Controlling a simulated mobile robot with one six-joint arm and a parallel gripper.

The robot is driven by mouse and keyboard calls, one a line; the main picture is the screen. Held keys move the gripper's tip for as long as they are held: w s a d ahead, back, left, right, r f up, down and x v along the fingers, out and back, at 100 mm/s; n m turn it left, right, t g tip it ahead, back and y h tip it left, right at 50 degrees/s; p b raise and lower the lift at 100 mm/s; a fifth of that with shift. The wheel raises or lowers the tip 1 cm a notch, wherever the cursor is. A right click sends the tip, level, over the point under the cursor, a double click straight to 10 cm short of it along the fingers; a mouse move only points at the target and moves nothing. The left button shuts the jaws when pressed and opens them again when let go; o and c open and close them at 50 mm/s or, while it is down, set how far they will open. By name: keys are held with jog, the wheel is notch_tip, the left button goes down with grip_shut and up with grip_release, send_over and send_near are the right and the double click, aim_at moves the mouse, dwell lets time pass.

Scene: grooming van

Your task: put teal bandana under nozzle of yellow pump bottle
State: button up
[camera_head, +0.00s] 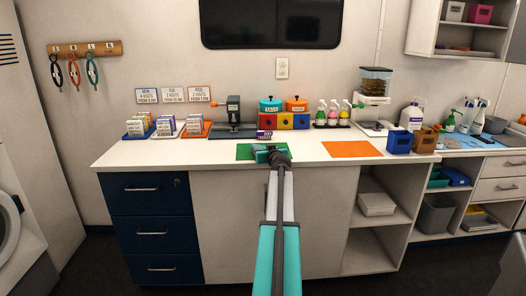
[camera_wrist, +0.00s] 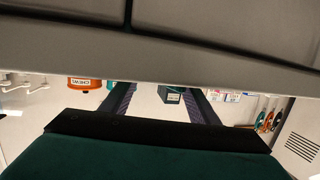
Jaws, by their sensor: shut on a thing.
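My gripper (camera_head: 266,154) is at the counter's front edge, beside the green mat. A small teal patch at its end looks like the teal bandana (camera_head: 259,156), held between the jaws and mostly hidden by the wrist. In the wrist view the two dark fingers (camera_wrist: 162,103) show, but the cloth between them cannot be made out. The yellow pump bottle (camera_head: 344,117) stands upright at the right end of a row of small pump bottles towards the back of the counter, to the right of and beyond my gripper.
A green mat (camera_head: 243,151) and an orange mat (camera_head: 352,149) lie on the counter. A small purple box (camera_head: 264,134) stands behind my gripper. Coloured boxes (camera_head: 287,121) and a dark device (camera_head: 233,117) stand behind. A blue bin (camera_head: 399,142) is at right. Counter between the mats is clear.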

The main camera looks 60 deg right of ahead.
jog(key=shift+f, duration=0.1)
jog(key=o, duration=1.6)
jog(key=v, duration=1.2)
jog(key=shift+b, duration=0.4)
jog(key=shift+c, duration=0.3)
